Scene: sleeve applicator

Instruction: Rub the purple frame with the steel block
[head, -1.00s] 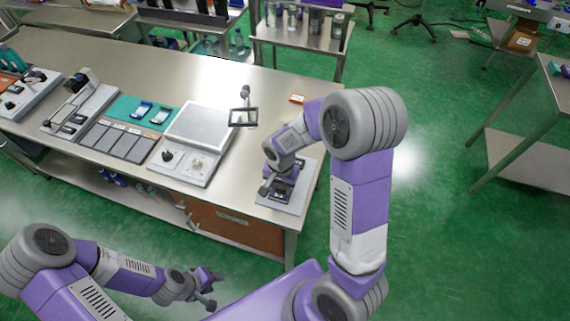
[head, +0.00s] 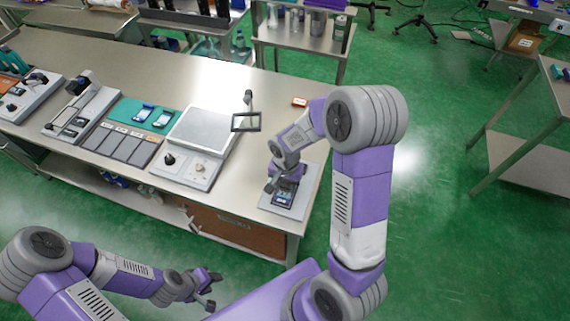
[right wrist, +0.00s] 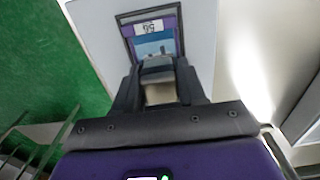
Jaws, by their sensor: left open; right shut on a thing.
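The purple frame (right wrist: 127,31) lies flat on a pale grey plate at the right end of the bench, with a dark border, a blue picture and a small white number label inside it. It also shows in the head view (head: 285,192). My right gripper (head: 271,184) is at the frame's edge. In the right wrist view it is shut on the grey steel block (right wrist: 157,67), which overlaps the frame's near side; whether they touch I cannot tell. My left gripper (head: 212,288) is open and empty, away from the bench's front edge.
The pale plate (head: 300,205) sits near the bench corner. To its left are a white-topped machine (head: 200,132) and a dark square hoop on a stand (head: 246,121).

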